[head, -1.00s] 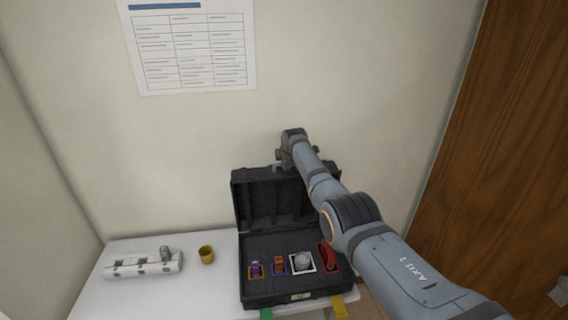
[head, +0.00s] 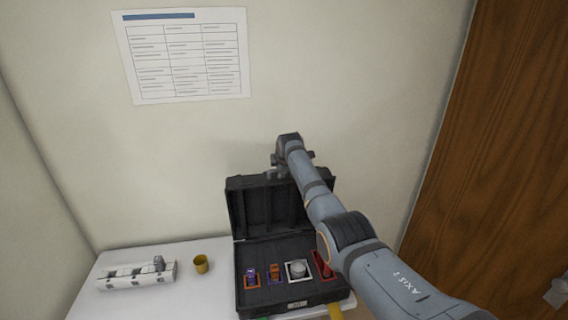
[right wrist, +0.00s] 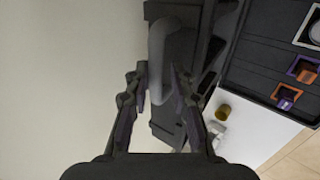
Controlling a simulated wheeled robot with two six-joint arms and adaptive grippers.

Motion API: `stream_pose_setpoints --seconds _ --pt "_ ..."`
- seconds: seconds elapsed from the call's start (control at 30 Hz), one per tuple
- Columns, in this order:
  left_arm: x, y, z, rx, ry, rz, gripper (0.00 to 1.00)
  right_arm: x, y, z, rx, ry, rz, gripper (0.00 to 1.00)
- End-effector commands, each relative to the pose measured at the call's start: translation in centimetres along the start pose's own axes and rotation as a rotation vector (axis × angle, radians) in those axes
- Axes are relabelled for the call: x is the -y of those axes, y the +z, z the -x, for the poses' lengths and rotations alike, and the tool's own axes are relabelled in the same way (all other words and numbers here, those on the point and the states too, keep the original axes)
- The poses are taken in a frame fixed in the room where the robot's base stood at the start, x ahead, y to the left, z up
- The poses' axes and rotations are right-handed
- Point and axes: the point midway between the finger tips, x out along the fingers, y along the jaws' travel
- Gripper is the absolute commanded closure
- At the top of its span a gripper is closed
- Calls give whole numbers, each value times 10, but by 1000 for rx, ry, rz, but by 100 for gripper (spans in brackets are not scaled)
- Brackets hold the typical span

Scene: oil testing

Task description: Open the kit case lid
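The black kit case (head: 240,290) stands on the white table with its lid (head: 247,208) raised, leaning toward the wall. My right gripper (head: 278,172) is at the lid's upper edge. In the right wrist view, the fingers of my right gripper (right wrist: 160,88) stand on both sides of a grey bar-like handle (right wrist: 160,45) at the lid (right wrist: 170,85). The fingers are partly apart; whether they press on the handle is unclear. My left gripper is not in view.
Inside the case are purple (head: 251,279), orange (head: 274,272), grey-white (head: 298,269) and red (head: 321,264) items. A yellow cup (head: 201,264) and a white rack (head: 138,276) stand to the left on the table (head: 200,300). The wall is close behind the lid.

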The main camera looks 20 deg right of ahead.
Motion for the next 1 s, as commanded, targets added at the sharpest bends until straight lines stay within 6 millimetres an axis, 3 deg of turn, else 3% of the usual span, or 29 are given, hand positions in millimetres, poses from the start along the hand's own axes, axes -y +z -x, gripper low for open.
stream_pose_setpoints --seconds 0.5,0.67,0.9,1.0 --pt "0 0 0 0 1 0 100 0 1 93 0 6 0 77" --pt "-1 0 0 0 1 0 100 0 1 106 1 4 0 77" --pt "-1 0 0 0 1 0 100 0 2 108 1 4 0 77" --pt "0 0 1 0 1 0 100 0 2 108 1 2 -8 88"
